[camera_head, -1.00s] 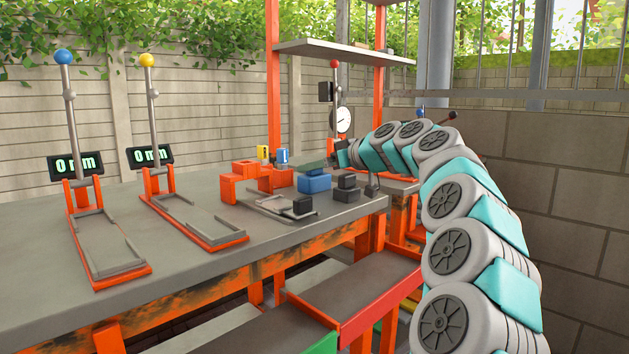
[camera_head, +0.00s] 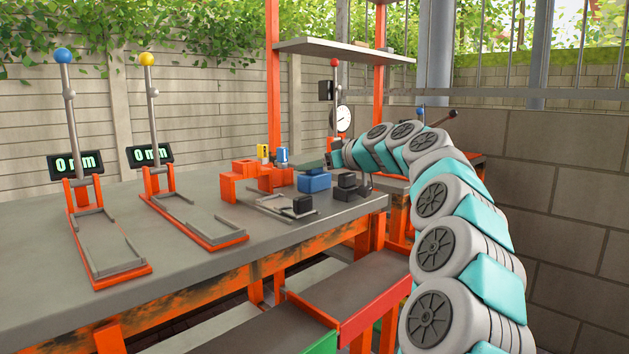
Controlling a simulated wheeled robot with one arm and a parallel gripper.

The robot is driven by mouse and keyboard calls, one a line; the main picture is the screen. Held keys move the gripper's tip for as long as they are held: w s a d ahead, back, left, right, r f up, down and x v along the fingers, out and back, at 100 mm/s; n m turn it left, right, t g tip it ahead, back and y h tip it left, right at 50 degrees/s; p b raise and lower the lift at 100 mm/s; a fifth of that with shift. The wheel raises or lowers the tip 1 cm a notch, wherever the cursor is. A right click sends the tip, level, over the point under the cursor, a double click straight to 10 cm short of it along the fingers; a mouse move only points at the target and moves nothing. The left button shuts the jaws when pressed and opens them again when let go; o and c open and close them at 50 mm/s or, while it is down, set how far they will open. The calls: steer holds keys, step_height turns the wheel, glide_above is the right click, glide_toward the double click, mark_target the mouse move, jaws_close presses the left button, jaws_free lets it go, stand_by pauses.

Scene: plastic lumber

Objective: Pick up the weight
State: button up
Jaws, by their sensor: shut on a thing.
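My gripper (camera_head: 331,158) is at the far end of my arm, behind the blue block and the dark grey weight. It is small in view and partly hidden by my wrist. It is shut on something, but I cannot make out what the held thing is.
Two orange-framed gauges (camera_head: 193,222) with 0 mm displays stand on the left of the bench. Orange blocks (camera_head: 245,175) with yellow and blue cans lie behind the fixture. A round dial gauge (camera_head: 341,118) and an orange-posted shelf (camera_head: 345,52) stand at the back.

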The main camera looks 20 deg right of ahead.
jaws_close()
steer(key=shift+r, duration=0.2)
stand_by(0.3)
